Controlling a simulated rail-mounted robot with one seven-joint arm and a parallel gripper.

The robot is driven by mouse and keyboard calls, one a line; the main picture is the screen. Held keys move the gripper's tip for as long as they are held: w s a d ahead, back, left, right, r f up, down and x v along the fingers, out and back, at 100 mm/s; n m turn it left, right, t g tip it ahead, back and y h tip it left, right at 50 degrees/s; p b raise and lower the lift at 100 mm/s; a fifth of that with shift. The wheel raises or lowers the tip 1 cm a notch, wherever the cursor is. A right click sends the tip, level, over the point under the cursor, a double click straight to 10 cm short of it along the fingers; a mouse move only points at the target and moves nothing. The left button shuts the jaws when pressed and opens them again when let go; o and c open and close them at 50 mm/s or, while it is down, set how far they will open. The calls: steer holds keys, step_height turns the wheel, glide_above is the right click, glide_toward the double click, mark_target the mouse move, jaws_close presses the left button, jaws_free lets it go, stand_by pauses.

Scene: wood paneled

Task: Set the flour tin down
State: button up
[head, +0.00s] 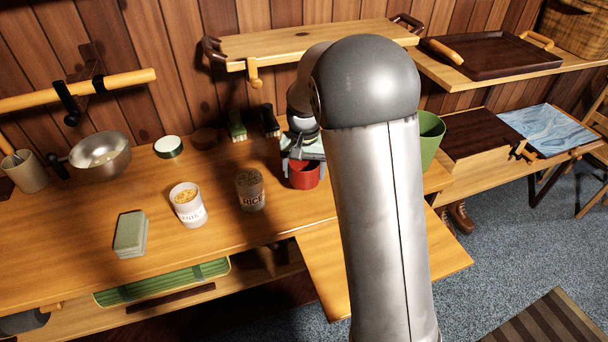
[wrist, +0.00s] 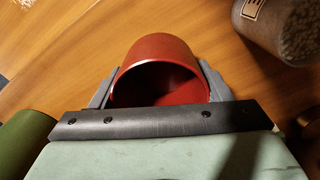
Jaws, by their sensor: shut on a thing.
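The flour tin, a red open-topped cylinder (head: 305,174), is upright or nearly so near the middle of the wooden bench; no label shows on it. It also shows in the wrist view (wrist: 160,55), with a hollow, shaded inside. My gripper (wrist: 157,85) is shut on it, with one grey finger on each side. In the head view my gripper (head: 304,160) is partly hidden by my arm. The tin's base is at or close to the bench top; I cannot tell whether it touches.
A rice jar (head: 250,190) stands just left of the tin, and a white oats-like jar (head: 188,204) further left. A green bin (head: 430,138) is to the right, partly behind my arm. A grey-green block (head: 130,234) lies front left. A metal bowl (head: 100,157) stands back left.

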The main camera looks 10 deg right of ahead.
steer(key=shift+w+d+f, duration=0.2)
steer(key=shift+w+f, duration=0.3)
steer(key=shift+f, duration=0.15)
steer(key=shift+w+d+f, duration=0.15)
steer(key=shift+w+f, duration=0.35)
steer(key=shift+f, duration=0.1)
steer(key=shift+f+p, duration=0.4)
steer(key=shift+f, duration=1.05)
steer(key=shift+f, duration=0.1)
steer(key=shift+f, duration=0.15)
steer(key=o, duration=1.3)
